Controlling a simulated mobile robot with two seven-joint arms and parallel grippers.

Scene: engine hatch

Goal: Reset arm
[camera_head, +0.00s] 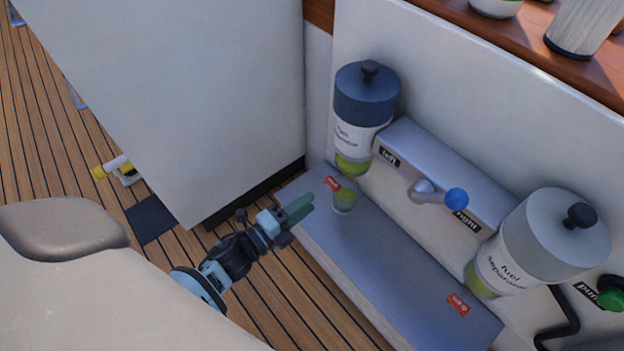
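My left gripper (301,208) is near the middle of the head view, with its green fingertips pointing right toward the grey ledge. Nothing shows held in it. The fingers look close together, but I cannot tell whether a gap lies between them. A small clear cup (344,197) with a greenish tint stands on the ledge, just right of the fingertips and apparently apart from them. My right gripper is not in view.
Two fuel separators, one blue-topped (364,98) and one grey-topped (552,237), flank a valve lever (456,198) with a blue knob. The grey ledge (395,273) is mostly bare. A large pale panel (200,90) stands upper left. Wooden floor (275,295) is open below the arm.

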